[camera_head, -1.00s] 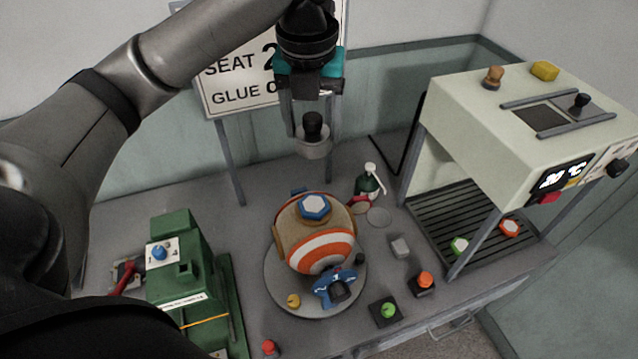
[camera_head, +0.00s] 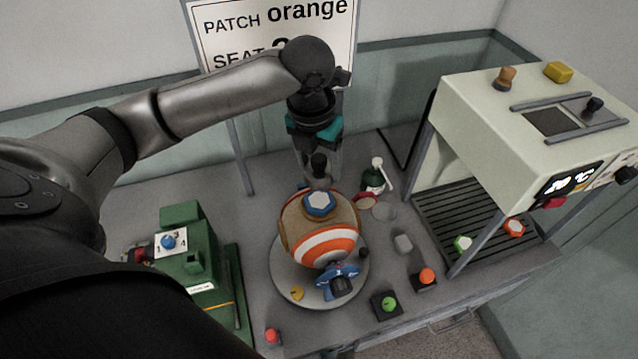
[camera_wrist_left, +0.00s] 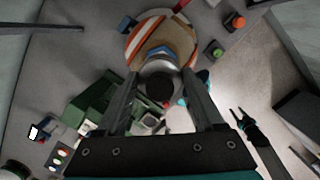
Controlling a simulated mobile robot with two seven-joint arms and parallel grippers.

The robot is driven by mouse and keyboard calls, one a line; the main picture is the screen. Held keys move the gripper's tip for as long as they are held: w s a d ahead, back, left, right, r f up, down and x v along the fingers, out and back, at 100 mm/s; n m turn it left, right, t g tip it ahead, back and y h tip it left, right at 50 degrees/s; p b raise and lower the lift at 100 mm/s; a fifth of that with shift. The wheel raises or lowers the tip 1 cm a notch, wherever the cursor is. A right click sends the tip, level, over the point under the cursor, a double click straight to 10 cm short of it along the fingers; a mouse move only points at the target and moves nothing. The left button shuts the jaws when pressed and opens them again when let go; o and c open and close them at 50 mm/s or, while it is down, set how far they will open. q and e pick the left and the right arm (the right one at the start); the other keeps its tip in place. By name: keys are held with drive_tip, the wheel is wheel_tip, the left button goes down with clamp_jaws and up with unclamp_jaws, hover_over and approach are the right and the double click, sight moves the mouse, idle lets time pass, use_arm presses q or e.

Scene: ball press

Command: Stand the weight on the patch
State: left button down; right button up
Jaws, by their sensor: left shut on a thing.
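My left gripper (camera_head: 318,168) is shut on the weight, a grey disc with a black knob (camera_head: 319,163). The weight hangs upright, close above or behind the top of the striped ball (camera_head: 320,245). A white hexagonal patch with a blue rim (camera_head: 319,203) lies on top of the ball. I cannot tell whether the weight touches anything.
The ball sits on a round plate (camera_head: 290,285) with a blue clamp (camera_head: 338,282). A green machine (camera_head: 190,260) stands left, a cream press (camera_head: 530,120) right with orange and green hexagons on its rack. A bottle (camera_head: 374,178) stands near the ball. A sign (camera_head: 270,30) reads "PATCH orange".

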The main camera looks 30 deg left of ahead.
sight(316, 162)
use_arm(q)
drive_tip(key=shift+f, duration=3.2)
drive_tip(key=shift+f, duration=0.1)
unclamp_jaws()
drive_tip(key=shift+f, duration=0.1)
drive_tip(key=r, duration=0.4)
drive_tip(key=s+r, duration=0.1)
drive_tip(key=r, duration=0.3)
drive_tip(key=s+r, duration=0.1)
drive_tip(key=r, duration=0.3)
drive_tip(key=shift+d+r, duration=0.1)
drive_tip(key=shift+w, duration=0.1)
